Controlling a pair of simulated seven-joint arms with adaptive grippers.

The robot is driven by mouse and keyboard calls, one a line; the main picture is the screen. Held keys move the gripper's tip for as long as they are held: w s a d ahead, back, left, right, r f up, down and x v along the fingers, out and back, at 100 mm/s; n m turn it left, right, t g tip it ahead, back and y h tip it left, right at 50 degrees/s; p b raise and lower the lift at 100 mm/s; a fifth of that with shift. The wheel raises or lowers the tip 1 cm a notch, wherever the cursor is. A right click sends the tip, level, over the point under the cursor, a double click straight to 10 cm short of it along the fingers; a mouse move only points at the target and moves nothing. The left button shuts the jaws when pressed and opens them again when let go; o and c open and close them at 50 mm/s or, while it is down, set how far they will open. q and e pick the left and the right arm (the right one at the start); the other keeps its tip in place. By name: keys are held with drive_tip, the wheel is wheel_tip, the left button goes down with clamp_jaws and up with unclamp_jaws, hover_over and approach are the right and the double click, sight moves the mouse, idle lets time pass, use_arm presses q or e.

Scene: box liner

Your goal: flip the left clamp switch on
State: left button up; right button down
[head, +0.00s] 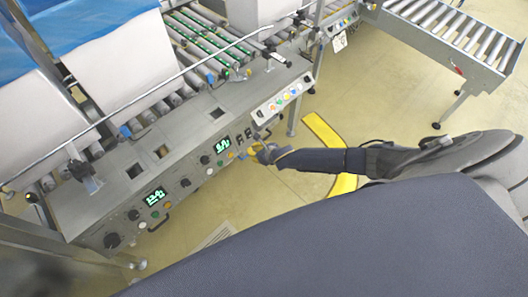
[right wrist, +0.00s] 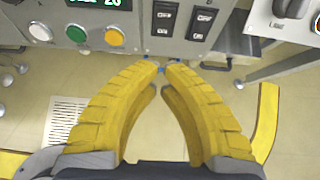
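Two black rocker switches sit side by side on the front of the grey control panel; their small print is too blurred to read surely. In the right wrist view the left switch (right wrist: 164,18) is above my fingertips and the right switch (right wrist: 201,22) is beside it. In the head view they are small dark shapes near the panel's right end (head: 240,139). My right gripper (right wrist: 162,68) has yellow ribbed fingers converging to nearly touching tips, with small blue bits there. It looks shut and empty, just below the switches. My left gripper is not in view.
A green display (right wrist: 93,2), a green button (right wrist: 76,33) and an orange button (right wrist: 115,38) are left of the switches. A roller conveyor (head: 440,25) stands at the back right; open floor lies before the panel.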

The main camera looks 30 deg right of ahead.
drive_tip(key=s+f+v, duration=0.1)
drive_tip(key=v, duration=0.5)
drive_tip(key=shift+s+d, duration=0.2)
drive_tip(key=shift+s, duration=0.1)
